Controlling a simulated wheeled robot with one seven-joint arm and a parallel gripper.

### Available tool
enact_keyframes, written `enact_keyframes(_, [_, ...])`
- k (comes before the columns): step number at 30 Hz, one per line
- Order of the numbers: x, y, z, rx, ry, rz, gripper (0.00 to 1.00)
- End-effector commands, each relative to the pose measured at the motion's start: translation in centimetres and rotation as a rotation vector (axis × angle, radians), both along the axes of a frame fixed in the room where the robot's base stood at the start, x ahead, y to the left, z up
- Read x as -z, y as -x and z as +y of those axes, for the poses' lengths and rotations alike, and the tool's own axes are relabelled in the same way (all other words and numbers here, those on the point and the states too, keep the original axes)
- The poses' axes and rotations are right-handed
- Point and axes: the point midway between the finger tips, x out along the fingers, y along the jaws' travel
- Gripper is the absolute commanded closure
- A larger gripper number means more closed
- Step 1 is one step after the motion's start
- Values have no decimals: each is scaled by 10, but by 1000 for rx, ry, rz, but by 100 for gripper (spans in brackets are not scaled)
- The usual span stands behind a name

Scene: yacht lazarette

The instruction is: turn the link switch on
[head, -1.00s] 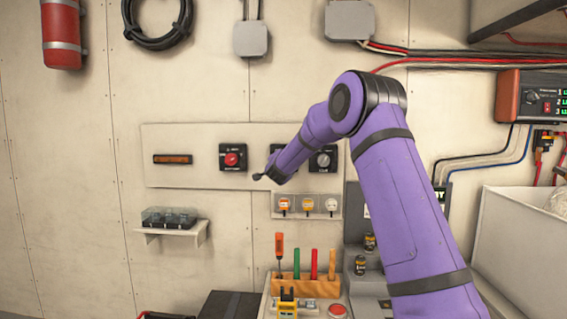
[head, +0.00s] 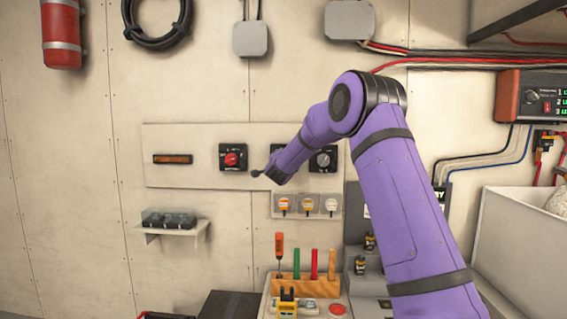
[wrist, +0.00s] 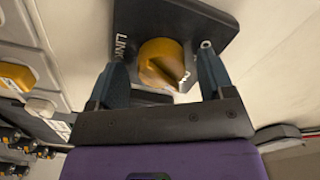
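The link switch is a yellow-orange knob (wrist: 162,62) on a dark plate (wrist: 178,22) lettered LINK in the wrist view. My gripper (wrist: 162,76) is open, with one dark finger on each side of the knob. Gaps show between the knob and both fingers; I cannot tell whether the fingertips reach past its face. In the head view my gripper (head: 258,173) is at the wall panel (head: 200,135), and my purple arm hides most of the link switch.
A red knob switch (head: 232,158) sits left of my gripper and a grey knob switch (head: 323,159) right. Small knobs (head: 307,205) are below. An orange bar (head: 172,159) is at the panel's left. A tool rack (head: 305,285) stands underneath.

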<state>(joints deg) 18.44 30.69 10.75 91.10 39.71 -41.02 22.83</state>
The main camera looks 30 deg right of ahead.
Motion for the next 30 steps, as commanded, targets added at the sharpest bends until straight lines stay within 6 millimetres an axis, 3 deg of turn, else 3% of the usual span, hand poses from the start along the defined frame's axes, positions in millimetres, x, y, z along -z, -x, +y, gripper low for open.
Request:
enact_keyframes(11, [-2, 7, 6, -1, 2, -3, 26])
enact_keyframes(24, [-1, 70, 48, -2, 2, 0, 26])
enact_keyframes(30, [-1, 87, 58, 1, 0, 0, 26])
